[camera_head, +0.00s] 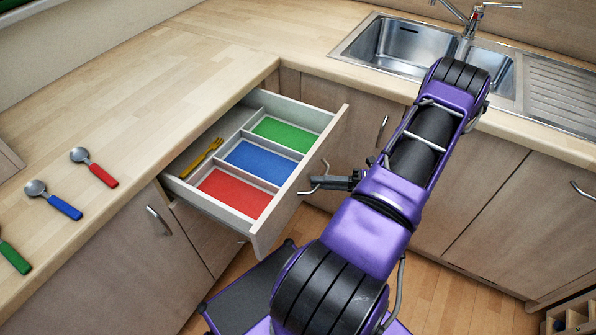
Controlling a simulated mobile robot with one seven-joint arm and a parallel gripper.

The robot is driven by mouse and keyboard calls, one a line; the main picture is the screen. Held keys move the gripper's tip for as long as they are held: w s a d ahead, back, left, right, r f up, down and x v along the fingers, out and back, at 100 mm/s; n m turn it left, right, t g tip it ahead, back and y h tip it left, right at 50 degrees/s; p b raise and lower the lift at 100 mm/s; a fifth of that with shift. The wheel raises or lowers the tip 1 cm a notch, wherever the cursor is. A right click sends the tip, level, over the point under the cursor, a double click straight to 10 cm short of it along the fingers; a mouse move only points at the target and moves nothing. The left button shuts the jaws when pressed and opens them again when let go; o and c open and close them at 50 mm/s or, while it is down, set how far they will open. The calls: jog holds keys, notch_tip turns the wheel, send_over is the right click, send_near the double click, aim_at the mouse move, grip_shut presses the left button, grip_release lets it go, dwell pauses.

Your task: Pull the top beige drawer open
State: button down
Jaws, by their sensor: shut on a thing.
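The top beige drawer (313,170) stands pulled out from the counter on the left side of the corner. Its inside shows red, blue and green compartments, and a side compartment with a yellow fork (203,157). My gripper (318,183) is at the drawer's front, to the right of the front panel. It is shut on the drawer handle (325,167), a thin metal bar. The fingertips are small in view and the exact grip is hard to see.
Spoons with red (103,175), blue (64,207) and green (14,257) handles lie on the left worktop. A steel sink (400,45) is at the back right. Closed cabinet doors (485,200) line the right side. Wooden floor shows below.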

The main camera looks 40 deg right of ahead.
jog(key=shift+s+d, duration=0.35)
jog(key=shift+s, duration=0.55)
jog(key=shift+s+d, duration=0.35)
jog(key=shift+s, duration=0.6)
jog(key=shift+s+d, duration=0.35)
jog(key=shift+s, duration=0.55)
jog(key=c, duration=0.9)
grip_release()
jog(key=b+v, duration=0.2)
jog(key=v, duration=1.5)
jog(key=shift+s, duration=0.2)
